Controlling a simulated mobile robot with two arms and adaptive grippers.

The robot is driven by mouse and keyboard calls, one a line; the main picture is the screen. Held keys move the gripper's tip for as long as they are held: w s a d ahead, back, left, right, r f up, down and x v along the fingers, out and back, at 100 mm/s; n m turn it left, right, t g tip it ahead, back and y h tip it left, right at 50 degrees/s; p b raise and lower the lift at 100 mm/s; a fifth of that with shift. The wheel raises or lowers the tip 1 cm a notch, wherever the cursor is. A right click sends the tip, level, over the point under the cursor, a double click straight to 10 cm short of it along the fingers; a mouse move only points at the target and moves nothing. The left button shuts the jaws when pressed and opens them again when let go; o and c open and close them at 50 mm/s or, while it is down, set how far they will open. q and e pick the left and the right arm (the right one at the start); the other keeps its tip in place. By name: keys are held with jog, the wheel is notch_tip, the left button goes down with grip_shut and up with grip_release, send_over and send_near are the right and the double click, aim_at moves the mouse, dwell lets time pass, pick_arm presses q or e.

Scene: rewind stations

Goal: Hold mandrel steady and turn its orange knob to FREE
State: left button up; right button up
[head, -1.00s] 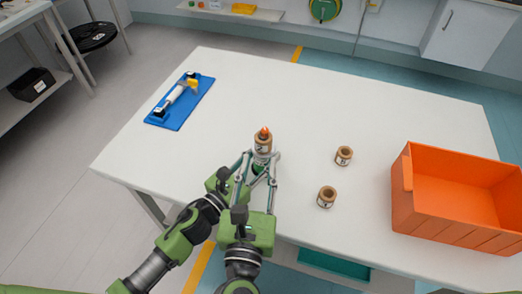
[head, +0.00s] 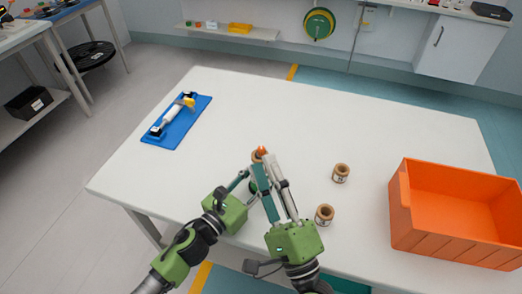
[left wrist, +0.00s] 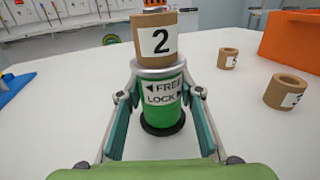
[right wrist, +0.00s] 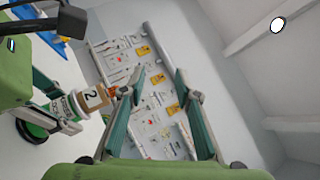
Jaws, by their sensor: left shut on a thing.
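The mandrel (left wrist: 161,118) stands upright on the white table, a green cylinder with a FREE/LOCK label and a dark foot. A brown core marked 2 (left wrist: 158,42) sits around its upper part. Its orange knob (head: 262,151) is on top. My left gripper (left wrist: 162,95) is shut on the green body below the core. My right gripper (right wrist: 160,73) is open and empty, its fingers apart. In the right wrist view the knob (right wrist: 113,91) lies beside the left finger, not between the fingers.
Two loose brown cores (head: 340,173) (head: 324,215) stand right of the mandrel. An orange bin (head: 445,238) is at the table's right. A blue board (head: 176,122) with a white and yellow tool lies at the left. The table's far middle is clear.

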jog(key=n+g+y, duration=0.2)
jog(key=n+y, duration=0.2)
jog(key=n, duration=0.3)
jog(key=n+g+y, duration=0.1)
jog(key=n+g, duration=0.8)
jog(key=n, duration=1.1)
send_near(265, 152)
jog(key=x, duration=1.1)
jog(key=shift+s+r, duration=0.1)
jog(key=shift+r, duration=0.05)
grip_shut()
